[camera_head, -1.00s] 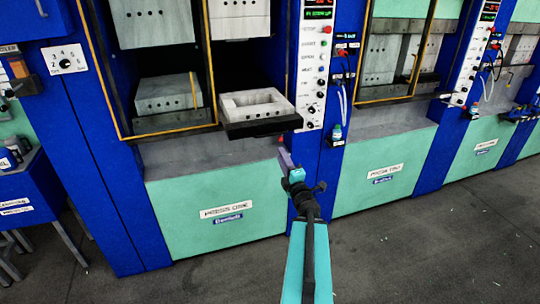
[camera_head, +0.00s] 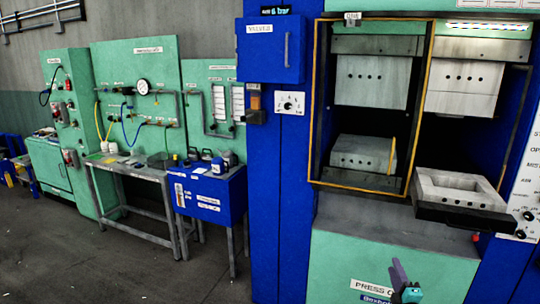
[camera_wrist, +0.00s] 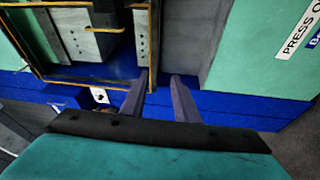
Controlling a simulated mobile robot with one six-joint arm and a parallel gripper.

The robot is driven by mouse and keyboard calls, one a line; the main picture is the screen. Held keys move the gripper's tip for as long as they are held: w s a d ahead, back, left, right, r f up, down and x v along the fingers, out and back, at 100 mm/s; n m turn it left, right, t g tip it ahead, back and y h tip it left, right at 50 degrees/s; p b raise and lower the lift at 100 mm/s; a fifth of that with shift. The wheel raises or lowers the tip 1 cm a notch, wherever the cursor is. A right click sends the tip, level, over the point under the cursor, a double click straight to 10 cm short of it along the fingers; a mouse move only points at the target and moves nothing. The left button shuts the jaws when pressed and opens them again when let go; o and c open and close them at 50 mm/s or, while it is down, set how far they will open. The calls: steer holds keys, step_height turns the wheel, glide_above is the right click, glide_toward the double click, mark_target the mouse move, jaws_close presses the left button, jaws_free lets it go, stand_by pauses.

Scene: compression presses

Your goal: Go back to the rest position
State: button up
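My gripper (camera_head: 398,272) shows low in the head view, in front of the mint-green lower panel of the press (camera_head: 420,255), near its "PRESS O..." label. In the wrist view my gripper (camera_wrist: 163,84) has its two dark fingers apart with nothing between them. It is clear of the press in the head view. The wrist view shows the press tilted, with its yellow frame (camera_wrist: 85,82) at the upper left. No marker of a rest position shows.
A mould block (camera_head: 455,185) sits on a dark tray (camera_head: 462,215) jutting from the press, above and right of my gripper. A blue cabinet (camera_head: 215,195) and grey table (camera_head: 130,170) stand to the left. The floor (camera_head: 130,268) at lower left is free.

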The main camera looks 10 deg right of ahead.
steer(key=w+a+f+m+g+y+b, duration=0.1)
steer(key=a+f+m+g+b, duration=0.15)
steer(key=a+f, duration=0.95)
steer(key=a+f+m+g+y+b, duration=0.15)
steer(key=a+f+g, duration=0.25)
steer(key=a+f, duration=0.85)
steer(key=s+a+f+m+g+b, duration=0.1)
steer(key=s+f+g+b, duration=0.3)
steer(key=f, duration=0.9)
steer(key=s+a+f+m+g, duration=0.2)
steer(key=s+a+f+g, duration=0.1)
steer(key=s+f, duration=0.4)
steer(key=s+a+f+m+g, duration=0.25)
steer(key=s+f, duration=0.35)
steer(key=s, duration=0.4)
steer(key=s+a+r+m+g, duration=0.1)
steer(key=s+g, duration=0.3)
steer(key=s, duration=0.4)
steer(key=s+a+r+m+g+y, duration=0.1)
steer(key=s+a+m+g, duration=0.2)
steer(key=s, duration=0.6)
steer(key=shift+m+g, duration=0.65)
steer(key=shift+g, duration=0.15)
steer(key=shift+s+d+y, duration=0.1)
steer(key=shift+y, duration=0.15)
